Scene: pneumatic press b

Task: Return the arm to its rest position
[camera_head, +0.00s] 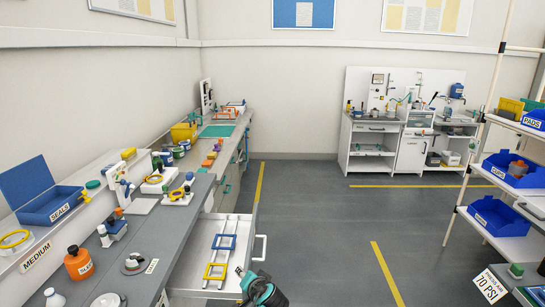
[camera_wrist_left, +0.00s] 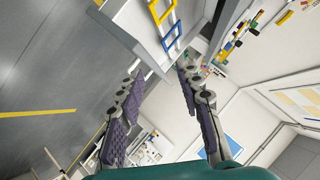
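My left gripper (camera_head: 243,272) shows at the bottom of the head view, beside the front end of an open white drawer (camera_head: 200,252). In the left wrist view its two fingers (camera_wrist_left: 160,80) are spread apart with nothing held between them. The drawer end and its pale handle (camera_head: 264,247) lie beyond the fingertips; I cannot tell if a finger touches them. A blue frame (camera_head: 223,242) and a yellow frame (camera_head: 215,271) lie in the drawer. Most of my left arm is hidden below the picture. My right gripper is in neither view.
A grey bench (camera_head: 170,235) on the left carries an orange bottle (camera_head: 79,265), a blue SEALS box (camera_head: 50,205) and small fixtures. A shelf rack (camera_head: 500,190) with blue bins stands at right. A white workstation (camera_head: 405,135) stands at the back. The floor (camera_head: 320,235) between is clear.

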